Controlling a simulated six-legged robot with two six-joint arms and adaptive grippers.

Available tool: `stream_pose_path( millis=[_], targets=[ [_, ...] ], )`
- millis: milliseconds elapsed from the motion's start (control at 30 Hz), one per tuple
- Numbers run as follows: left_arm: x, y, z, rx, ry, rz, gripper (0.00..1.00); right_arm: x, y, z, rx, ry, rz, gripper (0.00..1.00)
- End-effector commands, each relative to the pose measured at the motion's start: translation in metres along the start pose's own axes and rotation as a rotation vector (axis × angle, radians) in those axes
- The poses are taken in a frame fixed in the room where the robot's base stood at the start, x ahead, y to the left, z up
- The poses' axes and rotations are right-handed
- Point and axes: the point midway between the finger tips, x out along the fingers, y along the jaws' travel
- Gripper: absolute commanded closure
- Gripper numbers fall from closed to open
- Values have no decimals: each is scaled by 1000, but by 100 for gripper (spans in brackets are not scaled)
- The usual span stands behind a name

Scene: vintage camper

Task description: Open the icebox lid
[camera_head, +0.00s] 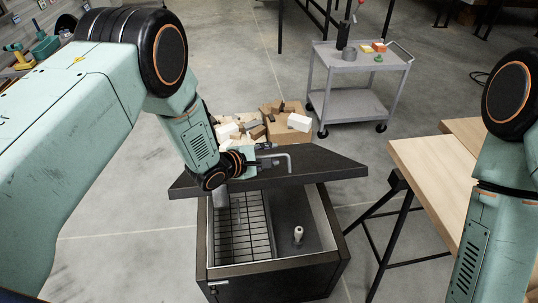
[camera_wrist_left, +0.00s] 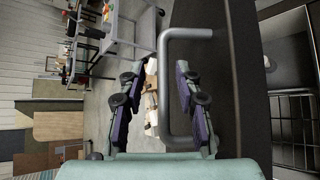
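The icebox (camera_head: 277,273) is a dark open-topped box in the lower middle of the head view. Its dark lid (camera_head: 310,168) is raised at a tilt above the back of the box, so the interior shows. A grey U-shaped handle (camera_head: 288,158) stands on the lid; it also shows in the left wrist view (camera_wrist_left: 165,92). My left gripper (camera_head: 265,155) is at the handle. In the left wrist view its fingers (camera_wrist_left: 156,82) are apart, one on each side of the handle's bar, with gaps visible. My right gripper is out of view; only my right arm shows.
Inside the icebox are a wire rack (camera_head: 240,230) and a small pale bottle-like item (camera_head: 298,233). A cardboard box of blocks (camera_head: 285,125) stands behind the lid. A grey cart (camera_head: 355,75) is at the back, and a wooden-topped table (camera_head: 440,175) is at right.

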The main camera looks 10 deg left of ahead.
Motion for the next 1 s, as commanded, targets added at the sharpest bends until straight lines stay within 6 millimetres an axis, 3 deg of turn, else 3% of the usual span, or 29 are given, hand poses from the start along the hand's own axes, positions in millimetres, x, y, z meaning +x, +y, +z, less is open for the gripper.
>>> stream_pose_path(
  millis=[333,800,1000],
  targets=[
    [-13,-1,-1,0,1,-3,66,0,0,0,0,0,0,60],
    [-92,0,0,-4,1,-1,66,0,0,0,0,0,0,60],
    [-114,0,-1,-1,2,-1,66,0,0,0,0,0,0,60]
  ],
)
